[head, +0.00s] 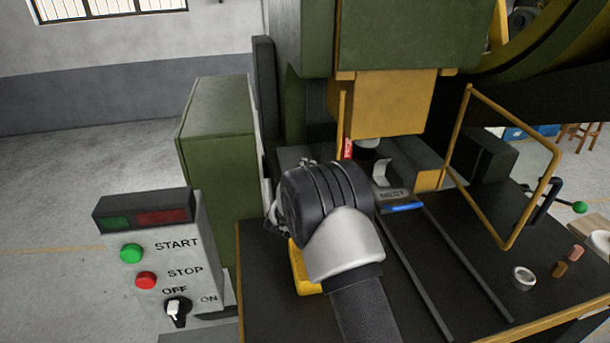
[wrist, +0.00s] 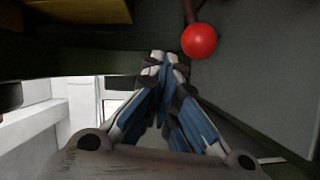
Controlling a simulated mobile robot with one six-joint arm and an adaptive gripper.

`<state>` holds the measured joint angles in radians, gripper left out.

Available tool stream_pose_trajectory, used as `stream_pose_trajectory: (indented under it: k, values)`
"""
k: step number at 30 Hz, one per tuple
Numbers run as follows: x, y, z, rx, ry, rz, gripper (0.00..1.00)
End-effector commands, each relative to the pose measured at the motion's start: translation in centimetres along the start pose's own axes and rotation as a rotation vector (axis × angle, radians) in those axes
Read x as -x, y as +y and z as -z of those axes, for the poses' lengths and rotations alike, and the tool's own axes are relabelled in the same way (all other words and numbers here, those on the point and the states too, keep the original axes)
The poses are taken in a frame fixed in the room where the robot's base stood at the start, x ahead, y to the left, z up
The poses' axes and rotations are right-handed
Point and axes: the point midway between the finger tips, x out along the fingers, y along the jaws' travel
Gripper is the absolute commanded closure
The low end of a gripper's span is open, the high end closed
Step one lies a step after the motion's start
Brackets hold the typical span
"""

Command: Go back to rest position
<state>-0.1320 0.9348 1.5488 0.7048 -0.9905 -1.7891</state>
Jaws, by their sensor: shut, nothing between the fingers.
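My gripper (wrist: 158,60) is shut and empty in the wrist view, its two blue-and-grey fingers meeting at the tips. A red ball knob (wrist: 199,41) on a dark stem is just right of the fingertips, apart from them in the picture. In the head view my dark wrist and silver arm link reach over the black work table (head: 400,318) in front of the green press (head: 405,35). They hide my fingers there. The block marked NEST (head: 392,194), with a blue strip in front, is right of my wrist.
A control box (head: 165,262) with green and red buttons and a switch stands at left. A green cabinet (head: 218,140) is close to my wrist. A yellow guard frame (head: 462,125), a green-knobbed lever (head: 579,207) and a metal ring (head: 523,277) are right. Floor at far left is clear.

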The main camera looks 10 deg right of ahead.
Motion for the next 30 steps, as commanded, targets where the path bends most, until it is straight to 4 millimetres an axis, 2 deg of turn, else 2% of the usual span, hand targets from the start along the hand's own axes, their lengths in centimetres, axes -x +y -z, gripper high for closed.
stream_pose_trajectory:
  k: [1,6,14,17,20,23,26,30]
  values:
    - [0.1,1.3,0.3,-0.001,0.002,-0.003,1.0]
    - [0.3,4.3,1.1,0.0,0.005,0.0,1.0]
    - [0.6,7.1,1.9,-0.011,0.016,0.009,1.0]
    - [1.5,8.8,2.6,-0.072,0.054,0.047,1.0]
    - [3.5,11.3,3.6,-0.188,0.12,0.132,1.0]
    - [7.1,13.7,4.2,-0.326,0.181,0.26,1.0]
    - [11.7,15.3,4.1,-0.449,0.209,0.404,1.0]
    - [19.1,16.4,2.4,-0.594,0.184,0.609,1.0]
